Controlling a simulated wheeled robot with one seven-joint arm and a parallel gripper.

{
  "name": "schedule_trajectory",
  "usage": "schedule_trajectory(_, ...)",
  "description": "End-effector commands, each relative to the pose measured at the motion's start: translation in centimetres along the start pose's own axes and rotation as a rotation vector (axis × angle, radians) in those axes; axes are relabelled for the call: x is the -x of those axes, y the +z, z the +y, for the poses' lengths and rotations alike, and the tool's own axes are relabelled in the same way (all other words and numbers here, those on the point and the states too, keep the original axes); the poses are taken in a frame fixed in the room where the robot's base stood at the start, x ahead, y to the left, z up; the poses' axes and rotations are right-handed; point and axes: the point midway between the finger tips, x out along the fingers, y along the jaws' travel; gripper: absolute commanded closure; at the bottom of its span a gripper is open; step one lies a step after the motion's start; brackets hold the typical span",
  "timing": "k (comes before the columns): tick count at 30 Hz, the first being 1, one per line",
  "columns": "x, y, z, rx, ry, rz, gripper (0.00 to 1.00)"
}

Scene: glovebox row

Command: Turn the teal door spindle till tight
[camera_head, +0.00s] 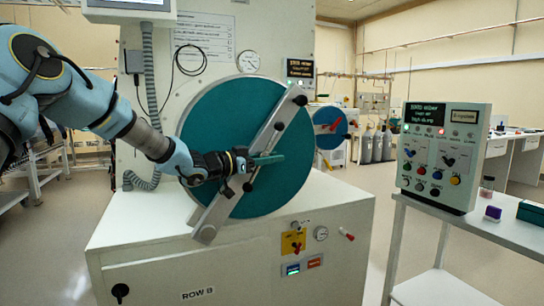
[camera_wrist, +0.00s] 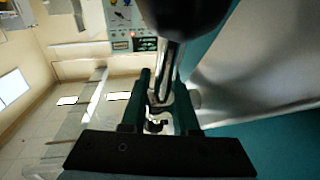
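The teal door (camera_head: 215,110) is a large upright disc on the front of a white cabinet, with a grey bar (camera_head: 213,217) slanting across it. The spindle at its middle is largely hidden behind my gripper (camera_head: 262,160); black knobs (camera_head: 279,126) show above and below it. In the wrist view my gripper (camera_wrist: 163,80) has two dark green fingers spread apart. A shiny metal rod (camera_wrist: 166,72) of the spindle runs between them, under a big black knob (camera_wrist: 185,14). The rod is close to the right finger; I cannot tell whether they touch.
The white cabinet (camera_head: 250,262) bears gauges and a yellow switch plate (camera_head: 293,243). A control box (camera_head: 440,155) stands on a side table (camera_head: 490,228) at the right, with a purple block (camera_head: 493,212) and a green box (camera_head: 531,212). Floor between is clear.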

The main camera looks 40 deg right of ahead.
Motion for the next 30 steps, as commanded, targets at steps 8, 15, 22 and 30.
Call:
schedule_trajectory(8,-0.24,0.05,0.03,0.000,0.000,-0.001,0.72)
schedule_trajectory(15,-0.22,0.04,0.02,0.000,0.000,-0.001,0.95)
schedule_trajectory(22,-0.21,0.04,0.03,0.000,0.000,-0.001,1.00)
schedule_trajectory(30,-0.21,0.05,0.04,0.000,0.001,-0.001,1.00)
